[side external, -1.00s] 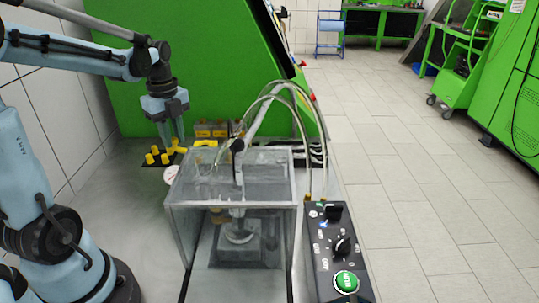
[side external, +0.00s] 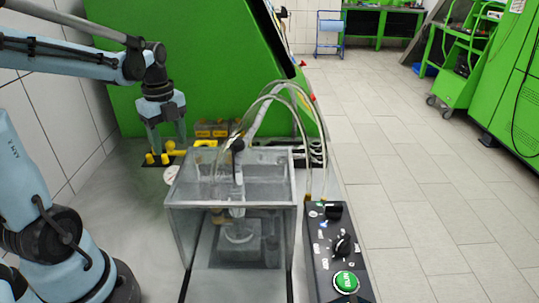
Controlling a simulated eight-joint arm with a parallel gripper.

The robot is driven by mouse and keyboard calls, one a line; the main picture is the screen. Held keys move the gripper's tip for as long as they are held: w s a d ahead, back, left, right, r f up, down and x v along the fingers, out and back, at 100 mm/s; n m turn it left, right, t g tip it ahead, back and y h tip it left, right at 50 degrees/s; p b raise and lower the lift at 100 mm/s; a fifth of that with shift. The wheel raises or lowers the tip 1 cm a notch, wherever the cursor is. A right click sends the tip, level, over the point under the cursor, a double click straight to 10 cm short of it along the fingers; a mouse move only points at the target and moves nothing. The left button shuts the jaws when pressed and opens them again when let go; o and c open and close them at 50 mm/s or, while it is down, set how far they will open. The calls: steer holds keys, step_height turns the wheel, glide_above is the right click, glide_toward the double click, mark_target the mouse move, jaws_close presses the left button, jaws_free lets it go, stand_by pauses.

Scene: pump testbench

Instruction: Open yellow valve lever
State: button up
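My gripper (side external: 168,148) hangs pointing down at the back left of the bench, with its two fingers spread apart. It is over or just behind a small black plate with several yellow pegs (side external: 150,158), and no held object shows between the fingers. A flat yellow piece (side external: 206,143), which may be the yellow valve lever, lies to the right of the gripper, behind the clear tank. It is too small to tell its lever position. The fingers partly hide the yellow parts behind them, and I cannot tell whether they touch any.
A clear-walled tank (side external: 180,222) stands mid-bench, with hoses (side external: 300,125) arching over its right side. A round gauge (side external: 171,174) sits by its back left corner. A black control box (side external: 322,268) with a green button is at the front right. A green panel (side external: 200,60) rises behind.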

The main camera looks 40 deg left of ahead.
steer(key=o, duration=0.4)
steer(key=shift+r, duration=3)
steer(key=shift+f, duration=0.1)
step_height(320, 180, down, 6)
steer(key=shift+r, duration=0.1)
steer(key=shift+w+a, duration=0.2)
steer(key=shift+w, duration=0.1)
steer(key=shift+s, duration=0.1)
